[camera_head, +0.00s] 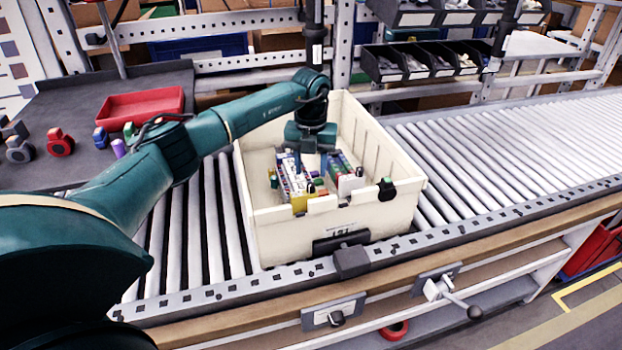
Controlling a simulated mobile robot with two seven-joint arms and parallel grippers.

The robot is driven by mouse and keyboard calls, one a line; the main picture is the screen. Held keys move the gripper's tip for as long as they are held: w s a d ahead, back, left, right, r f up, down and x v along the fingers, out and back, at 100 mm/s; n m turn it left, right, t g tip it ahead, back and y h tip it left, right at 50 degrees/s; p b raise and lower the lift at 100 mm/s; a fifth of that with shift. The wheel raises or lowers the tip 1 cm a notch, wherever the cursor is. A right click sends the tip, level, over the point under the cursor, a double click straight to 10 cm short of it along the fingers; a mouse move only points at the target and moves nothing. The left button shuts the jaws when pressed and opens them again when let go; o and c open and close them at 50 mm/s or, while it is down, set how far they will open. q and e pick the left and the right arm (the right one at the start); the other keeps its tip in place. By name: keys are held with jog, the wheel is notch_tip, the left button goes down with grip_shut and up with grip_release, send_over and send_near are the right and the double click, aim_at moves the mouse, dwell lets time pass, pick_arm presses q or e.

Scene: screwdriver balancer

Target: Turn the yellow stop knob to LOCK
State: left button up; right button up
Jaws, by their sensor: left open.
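I cannot make out a yellow stop knob or a LOCK mark in this view. A small dark knob (337,318) sits on a grey plate (318,313) on the conveyor's front wooden rail. To its right, a lever with a dark ball end (474,312) is mounted on another plate. My left gripper (311,163) points down into the cream bin (262,222), away from these controls. It is open among the boxes, and its fingertips are partly hidden. My right gripper is not in view.
The bin stands on the roller conveyor (480,150) and holds several small coloured boxes (292,178). A black block (351,262) sits on the front rail by the bin. A red tray (140,108) and tape dispensers lie on the left bench. The rollers to the right are clear.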

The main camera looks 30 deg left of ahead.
aim_at(311, 185)
pick_arm(q)
notch_tip(311, 185, up, 8)
jog(key=shift+r+b, duration=0.2)
jog(key=shift+b, duration=0.15)
jog(key=shift+f, duration=0.1)
dwell(0.3)
